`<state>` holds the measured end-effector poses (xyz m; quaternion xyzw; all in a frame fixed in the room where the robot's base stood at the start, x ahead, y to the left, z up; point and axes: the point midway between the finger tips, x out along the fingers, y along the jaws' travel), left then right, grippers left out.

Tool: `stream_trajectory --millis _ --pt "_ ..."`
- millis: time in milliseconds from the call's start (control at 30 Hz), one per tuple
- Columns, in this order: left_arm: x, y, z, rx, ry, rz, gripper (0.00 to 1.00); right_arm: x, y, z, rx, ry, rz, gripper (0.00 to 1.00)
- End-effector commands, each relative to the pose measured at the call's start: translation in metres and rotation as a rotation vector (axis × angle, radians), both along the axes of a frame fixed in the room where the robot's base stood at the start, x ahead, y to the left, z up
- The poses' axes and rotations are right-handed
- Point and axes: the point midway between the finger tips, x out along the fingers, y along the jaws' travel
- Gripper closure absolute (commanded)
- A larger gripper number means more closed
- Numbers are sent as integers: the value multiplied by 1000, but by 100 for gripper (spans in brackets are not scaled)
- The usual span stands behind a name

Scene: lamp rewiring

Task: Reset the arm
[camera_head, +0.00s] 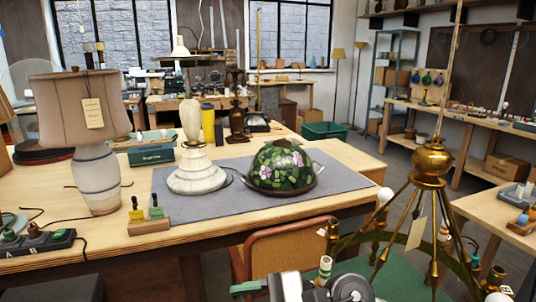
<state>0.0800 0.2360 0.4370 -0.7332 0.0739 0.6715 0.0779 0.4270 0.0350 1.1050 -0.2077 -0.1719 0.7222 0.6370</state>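A brass chandelier (431,162) stands at the right, with thin legs or arms spreading down and a blank tag hanging among them. A white sleeve with a green band (325,268) stands at its left side, and similar banded sleeves show at its right. Grey, white and black parts of my arm (290,287) show at the bottom edge, in front of the chandelier's left side. My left gripper is not in view.
A wooden bench (275,221) holds a grey mat (330,178) with a white lamp base (196,165) and a floral glass shade (281,167). A shaded table lamp (95,160) stands at the left. An orange-backed chair (285,245) stands before the bench. Open floor lies behind the chandelier.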

Motion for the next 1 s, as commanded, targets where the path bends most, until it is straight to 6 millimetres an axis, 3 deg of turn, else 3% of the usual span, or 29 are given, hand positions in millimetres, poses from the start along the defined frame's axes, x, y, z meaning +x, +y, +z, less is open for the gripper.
stream_trajectory --millis 67,200,367,467,567,733,767,900,1000 --pt "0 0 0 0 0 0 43 -2 -1 21 217 231 -87 43" --pt "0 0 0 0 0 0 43 14 -27 47 581 662 -233 43" --pt "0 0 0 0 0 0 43 40 -81 38 984 1179 -388 43" --pt "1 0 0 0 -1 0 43 51 -120 10 1238 1501 -482 43" --pt "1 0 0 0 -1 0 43 50 -157 -32 1498 1813 -581 43" --pt "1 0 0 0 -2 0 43 15 -207 -120 1963 2280 -778 43" --pt "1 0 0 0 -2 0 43 4 -213 -135 -1947 -2236 776 43" --pt "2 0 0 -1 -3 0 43 -48 -231 -188 -1729 -1859 723 43" --pt "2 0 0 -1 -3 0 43 -83 -237 -212 -1615 -1652 703 43"
